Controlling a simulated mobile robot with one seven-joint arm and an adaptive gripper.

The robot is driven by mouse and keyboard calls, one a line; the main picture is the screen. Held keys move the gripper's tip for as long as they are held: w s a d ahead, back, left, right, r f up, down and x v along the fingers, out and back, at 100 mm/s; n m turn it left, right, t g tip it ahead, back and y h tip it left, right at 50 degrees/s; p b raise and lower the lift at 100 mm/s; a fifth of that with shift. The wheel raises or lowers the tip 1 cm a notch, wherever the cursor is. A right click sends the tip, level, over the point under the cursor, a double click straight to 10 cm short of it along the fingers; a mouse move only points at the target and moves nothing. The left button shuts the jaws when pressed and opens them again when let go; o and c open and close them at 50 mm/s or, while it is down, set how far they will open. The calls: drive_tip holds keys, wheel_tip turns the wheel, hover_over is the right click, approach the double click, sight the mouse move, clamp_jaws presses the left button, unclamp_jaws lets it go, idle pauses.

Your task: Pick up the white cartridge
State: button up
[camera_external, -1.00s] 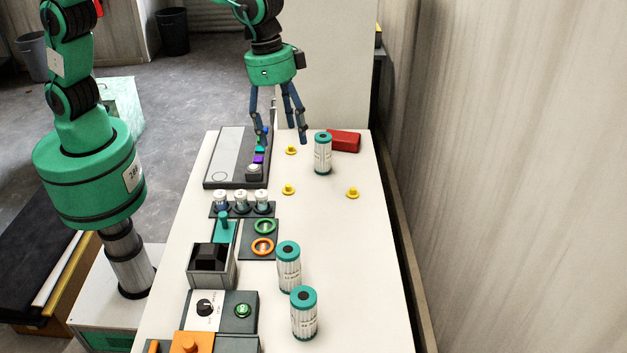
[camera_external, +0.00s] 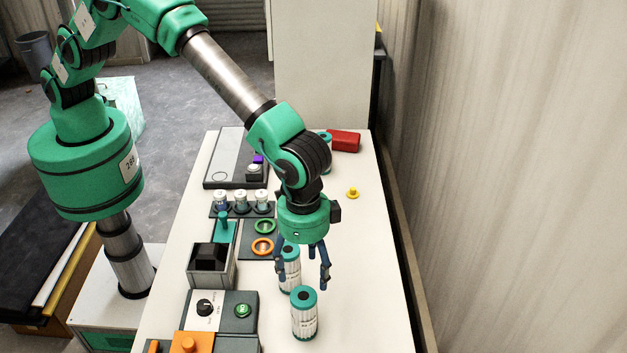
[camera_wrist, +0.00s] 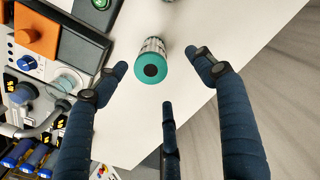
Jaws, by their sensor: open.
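Three white cartridges with teal caps stand upright on the white table. In the external view, the nearest cartridge (camera_external: 304,318) stands clear in front of my gripper (camera_external: 303,276). The middle cartridge (camera_external: 290,278) is partly behind my fingers. The far cartridge (camera_external: 326,137) is mostly hidden by my arm. I cannot tell whether any finger touches a cartridge.
A panel with a knob and green button (camera_external: 242,311) and an orange block (camera_external: 191,343) lie left of the cartridges. A black-topped box (camera_external: 211,262), coloured rings (camera_external: 263,246) and small jars (camera_external: 241,202) stand farther back. A red block (camera_external: 345,141) lies far off.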

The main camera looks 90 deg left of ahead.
sight(304, 305)
drive_tip(key=d+f, duration=0.2)
drive_tip(key=shift+s+f, duration=0.2)
drive_tip(key=shift+f, duration=0.15)
drive_tip(key=shift+f+p, duration=0.4)
drive_tip(key=shift+f, duration=3.9)
drive_tip(key=shift+f, duration=0.1)
drive_tip(key=shift+s+f+p, duration=0.1)
drive_tip(key=shift+f+p, duration=0.35)
drive_tip(key=shift+f, duration=2.05)
